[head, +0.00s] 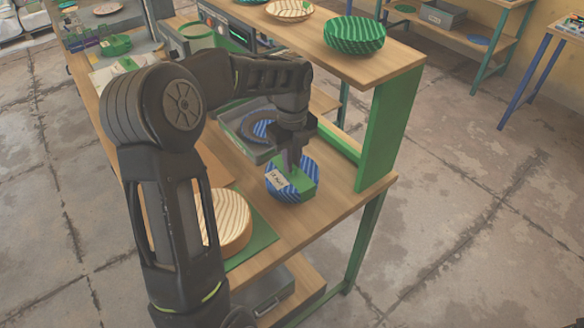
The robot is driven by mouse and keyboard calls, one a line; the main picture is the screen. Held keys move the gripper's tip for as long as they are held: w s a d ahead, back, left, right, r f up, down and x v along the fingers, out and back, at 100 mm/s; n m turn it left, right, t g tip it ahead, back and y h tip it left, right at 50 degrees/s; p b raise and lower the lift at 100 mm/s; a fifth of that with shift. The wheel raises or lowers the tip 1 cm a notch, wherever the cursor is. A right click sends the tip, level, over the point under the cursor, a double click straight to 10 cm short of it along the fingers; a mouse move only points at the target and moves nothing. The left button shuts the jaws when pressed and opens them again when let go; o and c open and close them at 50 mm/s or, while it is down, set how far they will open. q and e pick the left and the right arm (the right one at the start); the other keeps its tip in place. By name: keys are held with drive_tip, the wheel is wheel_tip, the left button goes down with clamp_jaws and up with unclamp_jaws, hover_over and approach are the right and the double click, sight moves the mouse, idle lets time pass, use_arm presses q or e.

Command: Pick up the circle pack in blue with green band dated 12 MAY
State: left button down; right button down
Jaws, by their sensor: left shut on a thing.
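A blue striped round pack (283,195) with a green band and a pale dated label (277,180) is at the right part of the wooden bench. The label is too small to read surely. My left gripper (292,164) points down from above and is shut on the pack at its top. I cannot tell whether the pack touches the bench or hangs just above it. My right gripper is not in view.
A grey tray (228,128) with a blue and dark round item stands behind the pack. A pale wooden disc (233,222) lies on a green mat (262,233) in front. A green panel (389,128) and upper shelf (392,70) with a green bowl (354,36) bound the right side.

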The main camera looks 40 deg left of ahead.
use_arm(q)
wheel_tip(320, 180, up, 8)
drive_tip(key=shift+r+b, duration=0.2)
drive_tip(key=shift+b, duration=0.2)
drive_tip(key=shift+d+f, duration=0.1)
idle(0.4)
